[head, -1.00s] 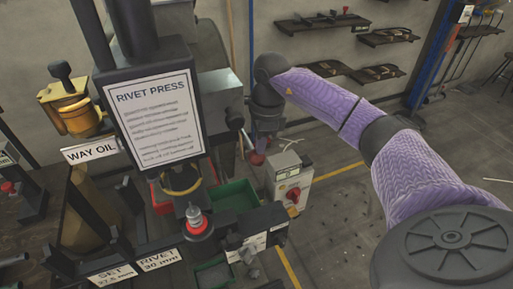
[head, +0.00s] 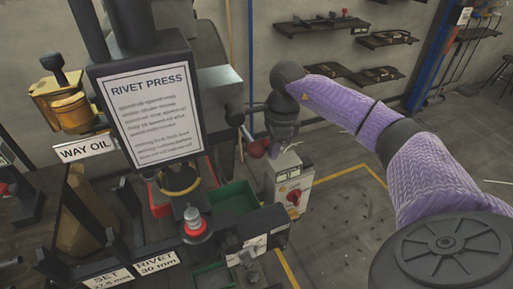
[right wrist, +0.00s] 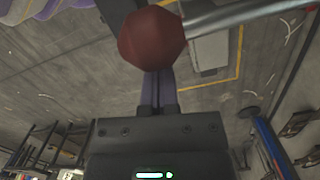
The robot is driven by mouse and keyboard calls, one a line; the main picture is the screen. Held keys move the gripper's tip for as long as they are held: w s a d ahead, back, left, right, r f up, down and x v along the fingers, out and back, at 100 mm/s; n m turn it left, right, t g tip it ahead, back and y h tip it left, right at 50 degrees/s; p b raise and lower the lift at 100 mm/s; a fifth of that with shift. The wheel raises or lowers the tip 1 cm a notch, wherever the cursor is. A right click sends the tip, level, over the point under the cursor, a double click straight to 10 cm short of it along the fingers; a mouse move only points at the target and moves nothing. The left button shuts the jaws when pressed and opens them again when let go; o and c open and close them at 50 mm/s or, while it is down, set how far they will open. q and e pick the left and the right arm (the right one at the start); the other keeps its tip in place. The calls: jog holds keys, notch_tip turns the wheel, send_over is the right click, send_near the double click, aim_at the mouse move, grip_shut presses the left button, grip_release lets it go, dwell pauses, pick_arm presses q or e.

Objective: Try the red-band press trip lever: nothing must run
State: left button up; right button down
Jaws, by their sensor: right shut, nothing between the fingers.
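A press with a "RIVET PRESS" sign (head: 151,105) stands left of centre in the head view. A lever with a dark red knob (head: 258,148) sticks out on its right side. My right gripper (head: 277,150) hangs just right of the knob, its fingers shut and empty. In the right wrist view the faceted knob (right wrist: 152,40) on a bright metal rod (right wrist: 230,16) lies just beyond the shut fingertips (right wrist: 158,82). Whether they touch it I cannot tell. I cannot make out a red band on this press. My left gripper is not in view.
A grey control box (head: 291,182) with a red knob stands on the floor side, close below my right gripper. A green bin (head: 233,198) and a red-ringed rivet tool (head: 195,226) sit at the press front. Wall shelves (head: 320,24) are behind.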

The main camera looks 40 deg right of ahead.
notch_tip(320, 180, up, 10)
jog(key=p, duration=0.2)
jog(key=shift+s+d, duration=0.25)
jog(key=shift+d, duration=0.2)
jog(key=shift+f, duration=0.1)
